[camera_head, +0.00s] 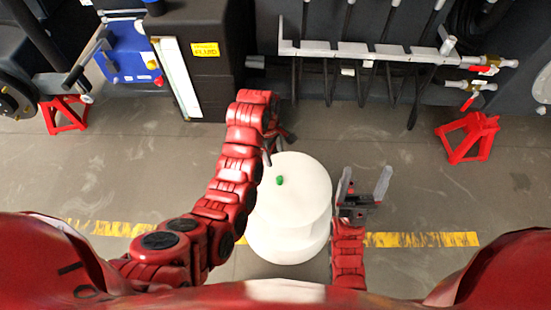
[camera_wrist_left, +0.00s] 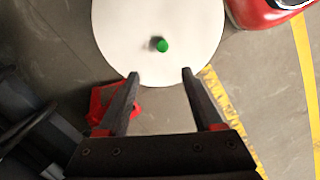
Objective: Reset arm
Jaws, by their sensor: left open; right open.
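My left arm reaches forward from the left in the head view, with its gripper (camera_head: 275,146) at the far edge of a round white table (camera_head: 290,225). In the left wrist view the left gripper (camera_wrist_left: 160,74) has its two dark fingers wide apart, with nothing between them. The white tabletop (camera_wrist_left: 125,30) lies beyond the fingertips. My right gripper (camera_head: 365,185) is to the right of the table, its fingers spread and empty, pointing away from me.
A small green object (camera_head: 280,181) stands on the tabletop. Red stands are on the floor at left (camera_head: 65,114) and right (camera_head: 467,137). Dark machinery with a grey bar rack (camera_head: 370,52) and valves spans the back. A yellow line (camera_head: 422,239) crosses the open floor.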

